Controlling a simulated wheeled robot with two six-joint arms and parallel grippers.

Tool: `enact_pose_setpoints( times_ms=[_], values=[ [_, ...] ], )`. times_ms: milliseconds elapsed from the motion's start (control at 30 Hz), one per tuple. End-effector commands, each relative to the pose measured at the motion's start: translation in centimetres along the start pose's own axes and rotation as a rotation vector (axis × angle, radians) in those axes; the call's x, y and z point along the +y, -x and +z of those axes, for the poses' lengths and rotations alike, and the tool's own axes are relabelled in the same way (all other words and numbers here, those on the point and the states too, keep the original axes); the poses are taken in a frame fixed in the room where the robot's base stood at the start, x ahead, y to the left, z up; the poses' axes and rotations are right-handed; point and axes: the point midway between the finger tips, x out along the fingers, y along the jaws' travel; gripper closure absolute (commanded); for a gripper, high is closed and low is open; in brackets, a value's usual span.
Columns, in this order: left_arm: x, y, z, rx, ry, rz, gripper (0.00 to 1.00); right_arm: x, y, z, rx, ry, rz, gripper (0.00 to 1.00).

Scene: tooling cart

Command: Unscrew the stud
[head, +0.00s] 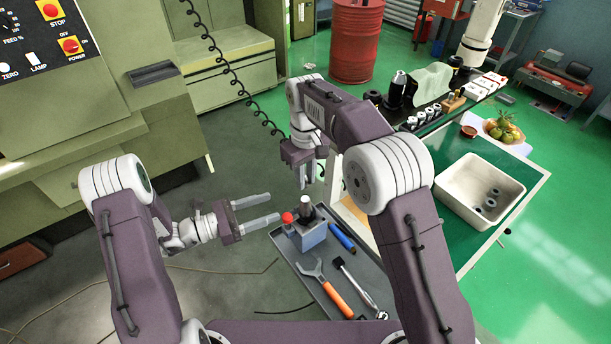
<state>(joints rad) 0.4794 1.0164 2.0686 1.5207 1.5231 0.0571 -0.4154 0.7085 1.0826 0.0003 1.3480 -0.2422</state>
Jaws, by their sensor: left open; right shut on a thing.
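The stud (306,205) is a short upright cylinder, dark and metallic, standing at the top of a blue-grey block (310,237). A red ball knob (287,217) is at the block's left side. My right gripper (305,186) points down from above, its fingers shut at the stud's top; the exact contact is too small to see clearly. My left gripper (274,208) comes in level from the left. It is open and empty, its two long fingers apart, with the tips just left of the stud and close to the red knob.
The block stands on a grey cart tray (318,290) with an orange-handled wrench (325,285), a ratchet-like tool (355,285) and a blue-handled tool (342,237). A green bench (455,264) with a white bin (458,202) is at right. A coiled black cable (235,85) hangs behind.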

Motion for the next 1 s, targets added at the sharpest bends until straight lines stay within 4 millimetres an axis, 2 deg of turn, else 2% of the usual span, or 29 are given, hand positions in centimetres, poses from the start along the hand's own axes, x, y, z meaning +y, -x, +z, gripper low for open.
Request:
enact_pose_setpoints(
  times_ms=[33, 500, 1000],
  values=[
    [0.0, 0.0, 0.8, 0.0, 0.0, 0.0, 0.45, 0.0, 0.7, 0.0, 0.0, 0.0, 0.0, 1.0],
    [0.0, 0.2, 4.2, 0.0, 0.0, 0.0, 0.45, 0.0, 3.6, 0.0, -0.001, 0.0, 0.0, 1.0],
    [0.0, 0.2, 4.0, 0.003, -0.001, 0.0, 0.45, 0.0, 3.5, -0.1, 0.0, 0.017, 0.0, 1.0]
  ],
)
